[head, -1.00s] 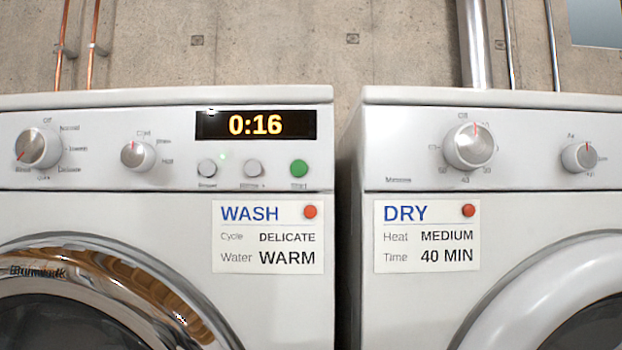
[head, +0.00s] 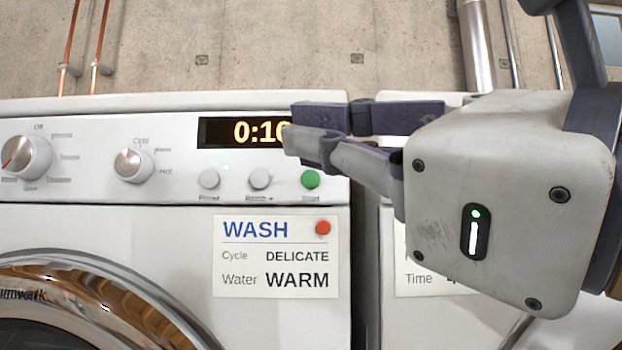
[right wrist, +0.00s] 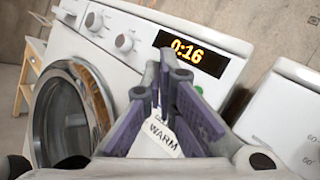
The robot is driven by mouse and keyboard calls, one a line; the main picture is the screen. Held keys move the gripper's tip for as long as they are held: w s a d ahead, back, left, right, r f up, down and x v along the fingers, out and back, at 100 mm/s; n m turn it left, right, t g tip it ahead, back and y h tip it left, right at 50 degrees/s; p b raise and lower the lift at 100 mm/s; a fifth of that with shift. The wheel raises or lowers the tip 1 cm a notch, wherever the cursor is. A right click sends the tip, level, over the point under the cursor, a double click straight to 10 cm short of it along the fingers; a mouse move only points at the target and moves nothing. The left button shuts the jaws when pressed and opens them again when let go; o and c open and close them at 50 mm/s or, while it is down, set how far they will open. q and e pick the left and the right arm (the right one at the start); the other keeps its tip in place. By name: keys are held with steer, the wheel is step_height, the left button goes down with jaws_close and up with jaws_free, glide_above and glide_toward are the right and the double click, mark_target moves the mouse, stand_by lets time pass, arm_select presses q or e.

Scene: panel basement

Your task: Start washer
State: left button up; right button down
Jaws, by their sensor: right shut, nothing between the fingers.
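The washer (head: 130,220) is the white machine on the left in the head view. On its panel are a large cycle knob (head: 26,157), a smaller water knob (head: 133,165), a lit display (head: 225,132) and two grey buttons beside a green button (head: 310,179). A card (head: 275,256) below reads WASH, Cycle DELICATE, Water WARM. My right gripper (head: 300,140) is shut and empty, with its fingertips in front of the display's right end, just above the green button. In the right wrist view the display reads 0:16, and the green button is mostly hidden by the fingers. My left gripper is not in view.
The dryer (head: 365,295) stands to the right of the washer across a narrow gap, mostly hidden by my right gripper in the head view. Copper pipes (head: 87,45) run up the concrete wall behind. A wooden stand (right wrist: 28,75) shows at left in the right wrist view.

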mark_target(311, 179)
steer(key=w+b, duration=0.1)
steer(key=w, duration=0.7)
steer(key=shift+w, duration=0.4)
steer(key=shift+w, duration=0.1)
stand_by(0.9)
steer(key=shift+w, duration=0.3)
